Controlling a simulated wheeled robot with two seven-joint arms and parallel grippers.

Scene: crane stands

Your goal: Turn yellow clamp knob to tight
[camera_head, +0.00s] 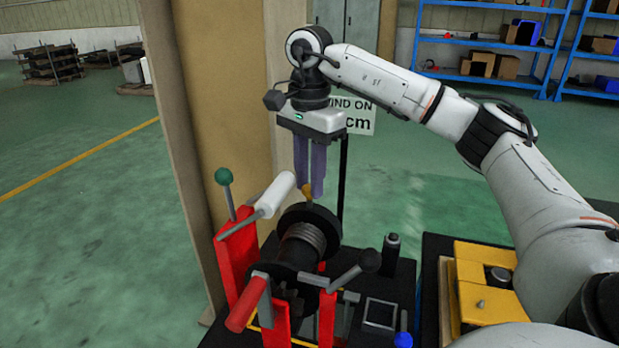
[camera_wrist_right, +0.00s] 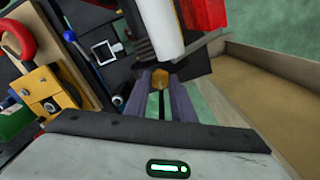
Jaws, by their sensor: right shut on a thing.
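The yellow clamp knob (camera_head: 307,191) sits at the top edge of the black drum flange (camera_head: 322,220) on the winch. My right gripper (camera_head: 311,190) points straight down from above, its purple fingers shut on the knob. In the right wrist view the knob (camera_wrist_right: 160,78) shows between the two fingertips (camera_wrist_right: 161,85). The fingers cover part of the knob, and I cannot tell its turn angle. My left gripper is not in view.
A white crank grip (camera_head: 275,194) and a green-ball lever (camera_head: 224,178) stand left of the knob. A red-grip crank (camera_head: 240,303) and a black-ball lever (camera_head: 369,261) are in front. A tan post (camera_head: 205,120) rises behind. A sign (camera_head: 360,118) stands behind the gripper.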

